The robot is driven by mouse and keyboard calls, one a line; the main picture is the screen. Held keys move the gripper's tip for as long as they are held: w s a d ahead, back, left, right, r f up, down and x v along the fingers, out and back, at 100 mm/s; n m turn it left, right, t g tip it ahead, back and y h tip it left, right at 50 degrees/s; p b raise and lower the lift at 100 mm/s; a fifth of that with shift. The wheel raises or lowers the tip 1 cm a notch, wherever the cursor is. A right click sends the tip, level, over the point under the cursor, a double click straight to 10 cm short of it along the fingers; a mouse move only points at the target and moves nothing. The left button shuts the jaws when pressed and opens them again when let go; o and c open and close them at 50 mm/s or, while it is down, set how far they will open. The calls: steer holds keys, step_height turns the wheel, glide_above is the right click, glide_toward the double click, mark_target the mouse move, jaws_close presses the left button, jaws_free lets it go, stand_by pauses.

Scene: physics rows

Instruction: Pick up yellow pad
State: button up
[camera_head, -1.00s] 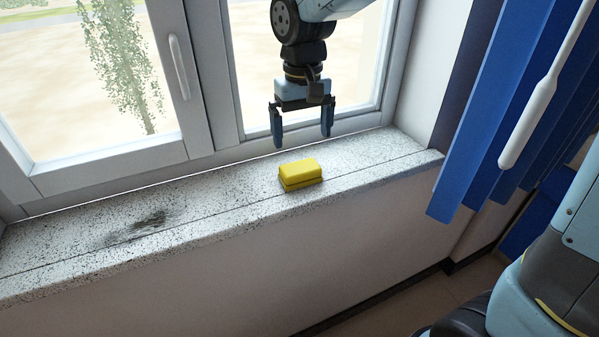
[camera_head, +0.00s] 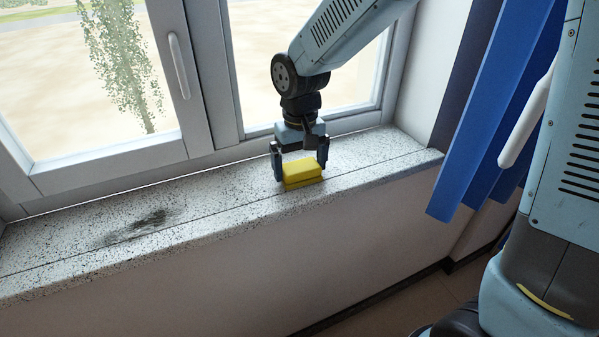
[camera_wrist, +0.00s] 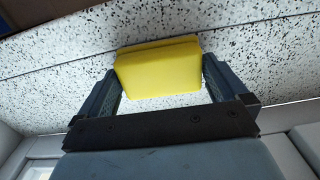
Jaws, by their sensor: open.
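The yellow pad (camera_head: 302,172) is a small block lying on the speckled window sill. My gripper (camera_head: 300,172) is lowered over it, with one finger on each side of the pad. The fingers are open. In the wrist view the pad (camera_wrist: 158,70) lies between and partly beyond the fingertips of my gripper (camera_wrist: 160,85), and sill shows between it and the palm. I cannot tell whether either finger touches the pad.
The speckled sill (camera_head: 210,205) has a dark smudge (camera_head: 140,227) at the left and is otherwise clear. The window frame with its handle (camera_head: 179,66) stands behind. Blue blind slats (camera_head: 497,115) and a white rod (camera_head: 522,125) hang at the right.

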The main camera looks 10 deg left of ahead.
mark_target(300, 165)
steer(key=shift+c, duration=0.4)
steer(key=c, duration=0.5)
steer(key=shift+c, duration=0.2)
steer(key=shift+r, duration=0.1)
steer(key=shift+r, duration=0.3)
step_height(300, 165, up, 3)
steer(key=shift+f, duration=0.2)
steer(key=s+d+r, duration=0.7)
steer(key=s+r, duration=0.2)
steer(key=s, duration=0.3)
steer(key=shift+d+r, duration=0.15)
steer(key=shift+r, duration=0.2)
